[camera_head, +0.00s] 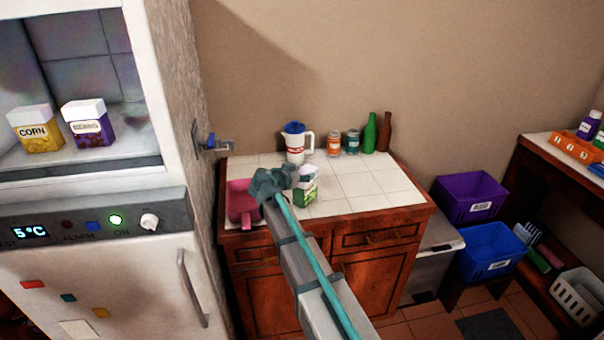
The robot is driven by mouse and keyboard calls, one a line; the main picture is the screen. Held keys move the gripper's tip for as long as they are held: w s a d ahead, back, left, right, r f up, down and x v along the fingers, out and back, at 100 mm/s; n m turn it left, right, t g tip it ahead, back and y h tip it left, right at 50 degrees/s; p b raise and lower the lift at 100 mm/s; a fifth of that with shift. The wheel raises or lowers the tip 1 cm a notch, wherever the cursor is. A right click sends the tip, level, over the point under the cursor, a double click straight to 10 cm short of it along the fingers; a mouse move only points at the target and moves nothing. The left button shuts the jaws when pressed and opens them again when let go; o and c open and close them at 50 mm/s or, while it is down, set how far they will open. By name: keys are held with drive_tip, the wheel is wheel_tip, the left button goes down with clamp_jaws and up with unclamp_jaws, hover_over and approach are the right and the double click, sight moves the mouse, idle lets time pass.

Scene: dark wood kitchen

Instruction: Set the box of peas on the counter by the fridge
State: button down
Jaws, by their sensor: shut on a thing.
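A white box with green sides (307,189), which looks like the box of peas, is at the counter (360,188) right of the fridge (150,230). My gripper (290,178) is shut on this box from its left side. The box is upright. I cannot tell whether its base touches the tiled top or hangs just above it. My arm hides part of the counter's front edge, and the gripper hides the box's left part. The box's label is too small to read.
A pink container (240,203) stands left of my gripper. A white jug (295,145), two jars, a green bottle (369,133) and a brown bottle line the back. Tiles right of the box are clear. The open fridge compartment holds a corn box (38,132) and a purple box (90,128).

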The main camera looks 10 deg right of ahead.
drive_tip(key=shift+f+b, duration=0.2)
drive_tip(key=shift+b, duration=0.1)
drive_tip(key=shift+c, duration=2.2)
unclamp_jaws()
drive_tip(key=shift+r, duration=0.1)
drive_tip(key=shift+r+p, duration=0.1)
drive_tip(key=shift+p, duration=0.25)
drive_tip(key=shift+s+a+b, duration=0.3)
drive_tip(key=shift+s, duration=0.05)
drive_tip(key=b+v, duration=0.3)
drive_tip(key=v, duration=0.8)
drive_tip(key=shift+r, duration=0.2)
